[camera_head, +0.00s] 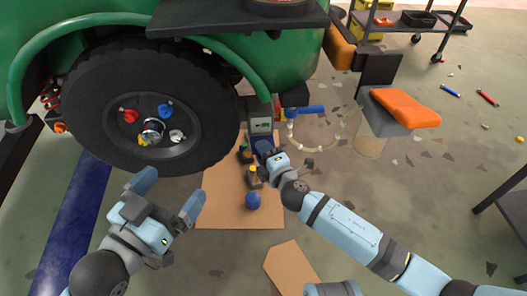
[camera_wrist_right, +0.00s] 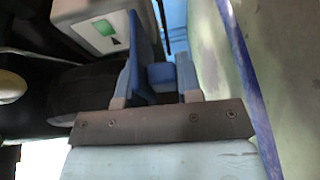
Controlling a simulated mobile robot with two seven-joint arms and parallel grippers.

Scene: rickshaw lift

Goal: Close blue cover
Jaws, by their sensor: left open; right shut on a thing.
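A grey-white box with a green screen (camera_head: 260,125) stands beside the wheel at the back of the cardboard. It also shows at the upper left in the right wrist view (camera_wrist_right: 100,28). My right gripper (camera_head: 264,148) is at the front of this box, low down. In the right wrist view its fingers (camera_wrist_right: 160,85) are around a blue piece (camera_wrist_right: 161,76), which looks like the blue cover; its outline is mostly hidden by the fingers. My left gripper (camera_head: 170,198) is open and empty, in front of the wheel and left of the cardboard.
The large black wheel (camera_head: 92,110) of a green vehicle stands at left. A cardboard sheet (camera_head: 232,215) carries a blue ball (camera_head: 253,200) and small yellow-topped items. A blue-handled valve with a hose (camera_head: 305,110) is right of the box. An orange-topped block (camera_head: 405,107) is farther right.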

